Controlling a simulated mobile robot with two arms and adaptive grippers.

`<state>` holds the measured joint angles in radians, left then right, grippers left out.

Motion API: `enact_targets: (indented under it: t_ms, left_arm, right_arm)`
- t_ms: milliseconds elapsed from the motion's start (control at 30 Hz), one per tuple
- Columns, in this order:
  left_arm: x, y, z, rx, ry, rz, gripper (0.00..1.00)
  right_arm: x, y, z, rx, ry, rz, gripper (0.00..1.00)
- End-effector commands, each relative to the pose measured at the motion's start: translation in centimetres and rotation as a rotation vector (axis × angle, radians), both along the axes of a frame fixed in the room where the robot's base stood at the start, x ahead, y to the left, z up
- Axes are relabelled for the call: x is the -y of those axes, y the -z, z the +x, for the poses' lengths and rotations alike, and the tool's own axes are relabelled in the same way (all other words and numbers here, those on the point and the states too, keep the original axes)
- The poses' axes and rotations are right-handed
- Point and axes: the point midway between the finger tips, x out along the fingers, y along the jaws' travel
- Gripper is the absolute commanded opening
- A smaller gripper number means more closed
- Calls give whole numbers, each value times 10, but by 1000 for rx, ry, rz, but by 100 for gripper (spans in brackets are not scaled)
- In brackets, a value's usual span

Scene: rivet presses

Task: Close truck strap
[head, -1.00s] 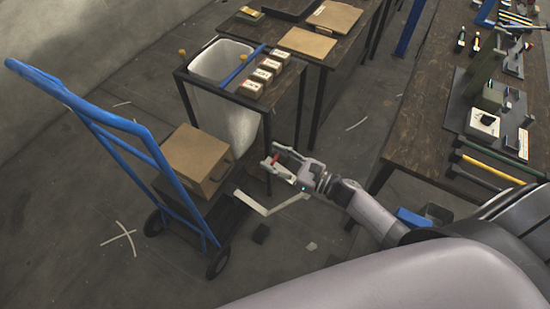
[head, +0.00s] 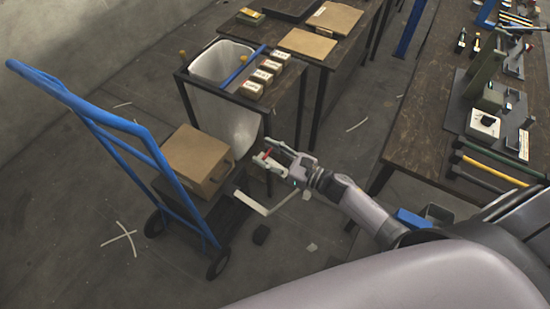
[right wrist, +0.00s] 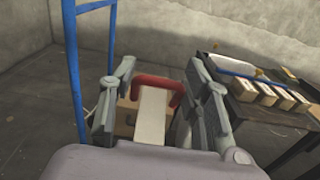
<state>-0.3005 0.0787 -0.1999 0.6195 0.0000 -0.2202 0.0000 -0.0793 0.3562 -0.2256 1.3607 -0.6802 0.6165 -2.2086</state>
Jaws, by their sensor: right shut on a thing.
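The blue hand truck (head: 170,177) stands upright at the left with a brown box (head: 194,153) on its plate. A pale strap arm (head: 250,203) reaches out from the truck's lower right side and bends toward my right gripper (head: 274,160). My right gripper is shut on the strap's red handle (head: 265,155), to the right of the box and apart from it. In the right wrist view, the red handle (right wrist: 152,79) and pale strap (right wrist: 152,116) sit between my fingers (right wrist: 160,92), with the box partly hidden behind. My left gripper is not in view.
A dark table (head: 285,85) with a white bin (head: 222,62) and several small boxes stands close behind my right gripper. A long workbench (head: 430,125) with tools is at the right. Small dark and pale blocks lie on the floor below the gripper.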

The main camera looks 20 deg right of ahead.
Motion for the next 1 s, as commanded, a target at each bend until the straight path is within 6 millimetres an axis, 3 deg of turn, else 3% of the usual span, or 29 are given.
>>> enact_targets:
  t_ms: [167,400,700,1000]
  left_arm:
    - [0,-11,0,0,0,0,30]
    - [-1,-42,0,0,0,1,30]
    - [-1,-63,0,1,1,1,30]
    - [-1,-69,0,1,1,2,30]
  right_arm:
    - [-30,-23,33,-14,-13,-13,0]
    - [-69,-41,85,-132,-9,-110,0]
    - [-107,-40,135,-245,-6,-198,0]
    - [-133,-35,167,-321,-5,-252,0]
